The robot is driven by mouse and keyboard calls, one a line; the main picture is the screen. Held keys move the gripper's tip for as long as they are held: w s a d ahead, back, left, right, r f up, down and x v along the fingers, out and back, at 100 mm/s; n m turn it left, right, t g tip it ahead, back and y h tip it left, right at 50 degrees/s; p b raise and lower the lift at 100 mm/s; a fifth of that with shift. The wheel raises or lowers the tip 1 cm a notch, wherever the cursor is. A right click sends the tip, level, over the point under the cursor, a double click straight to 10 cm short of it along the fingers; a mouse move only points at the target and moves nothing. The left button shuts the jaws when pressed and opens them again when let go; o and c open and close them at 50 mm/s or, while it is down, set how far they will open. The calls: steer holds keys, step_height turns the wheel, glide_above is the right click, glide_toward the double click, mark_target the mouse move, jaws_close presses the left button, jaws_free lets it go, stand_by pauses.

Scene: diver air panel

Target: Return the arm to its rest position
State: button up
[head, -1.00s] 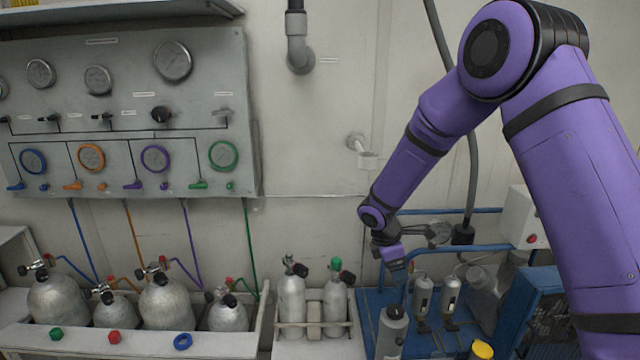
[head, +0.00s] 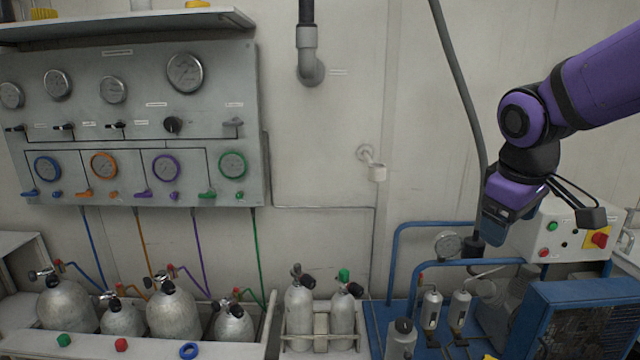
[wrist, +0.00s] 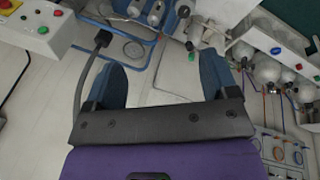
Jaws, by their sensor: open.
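My arm shows purple and black at the upper right of the head view. My gripper (head: 494,238) hangs at its end, pointing down, in front of the wall and above the blue compressor stand (head: 405,228). In the wrist view the two blue fingers of my gripper (wrist: 162,80) are wide apart, with nothing between them. A white control box (head: 560,236) with a red knob and a green button is just right of my gripper in the head view.
The gauge panel (head: 140,130) is on the wall at left. Grey cylinders (head: 172,312) stand in a rack below it, and two slimmer ones (head: 299,312) stand mid-picture. A wall fitting (head: 376,172) sticks out at centre. A grey hose (head: 455,90) runs down near my gripper.

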steer(key=s+r+m+t+y, duration=0.1)
steer(key=s+m, duration=0.5)
steer(key=s, duration=0.9)
step_height(320, 180, up, 2)
steer(key=shift+s+d+r+t+y, duration=0.1)
steer(key=shift+s+d+t+y, duration=0.15)
steer(key=shift+d+t+y, duration=0.25)
steer(key=shift+a, duration=0.15)
